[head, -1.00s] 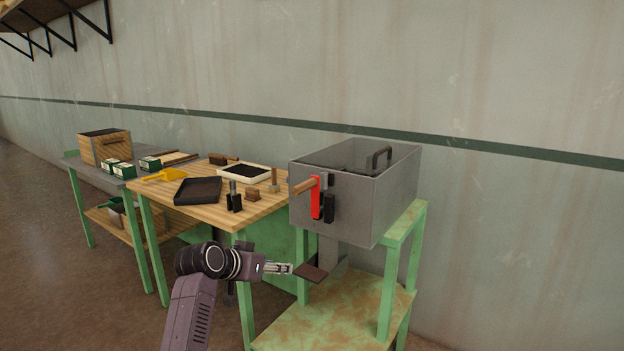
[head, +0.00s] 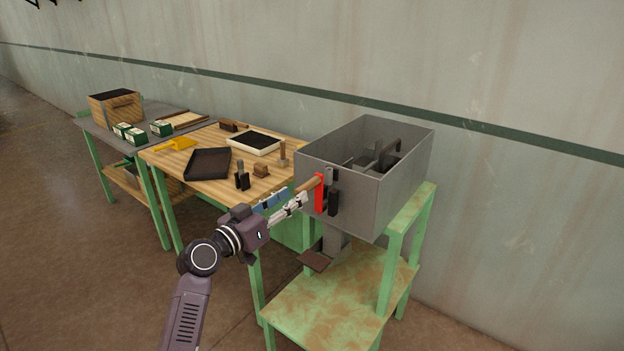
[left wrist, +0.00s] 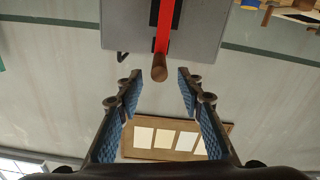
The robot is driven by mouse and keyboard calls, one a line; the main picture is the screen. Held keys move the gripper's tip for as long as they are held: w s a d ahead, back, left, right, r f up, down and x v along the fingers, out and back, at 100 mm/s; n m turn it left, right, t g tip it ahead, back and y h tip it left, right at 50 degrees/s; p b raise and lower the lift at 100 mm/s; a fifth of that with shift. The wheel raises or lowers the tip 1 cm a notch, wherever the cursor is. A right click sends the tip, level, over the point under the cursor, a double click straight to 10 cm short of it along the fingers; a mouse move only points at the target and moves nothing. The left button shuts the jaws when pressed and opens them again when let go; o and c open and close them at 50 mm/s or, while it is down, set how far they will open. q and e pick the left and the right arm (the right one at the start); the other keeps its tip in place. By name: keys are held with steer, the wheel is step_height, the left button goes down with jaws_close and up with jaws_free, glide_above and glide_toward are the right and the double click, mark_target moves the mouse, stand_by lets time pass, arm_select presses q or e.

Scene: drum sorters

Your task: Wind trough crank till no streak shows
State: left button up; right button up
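The grey metal trough (head: 345,195) stands on a green frame. Its crank is a red arm (head: 319,194) on the front face with a wooden handle (head: 309,185) that sticks out toward my left gripper. My left gripper (head: 300,199) is close to the handle in the head view. In the left wrist view, its two blue-padded fingers (left wrist: 157,92) are spread apart, and the handle end (left wrist: 159,73) is centred between and just beyond the tips. Nothing is held. A streak cannot be made out. My right gripper is not in view.
A wooden-topped bench (head: 220,142) left of the trough holds a black tray (head: 208,163), a yellow scoop (head: 176,145) and small tools. Black blocks (head: 333,203) sit beside the crank arm. A brown plate (head: 314,261) juts out below the trough.

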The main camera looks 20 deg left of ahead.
mark_target(306, 187)
arm_select(q)
steer(key=p+x, duration=0.1)
steer(key=x, duration=0.5)
steer(key=shift+w+d, duration=0.15)
steer(key=shift+w, duration=0.1)
steer(key=shift+c, duration=0.4)
jaws_close()
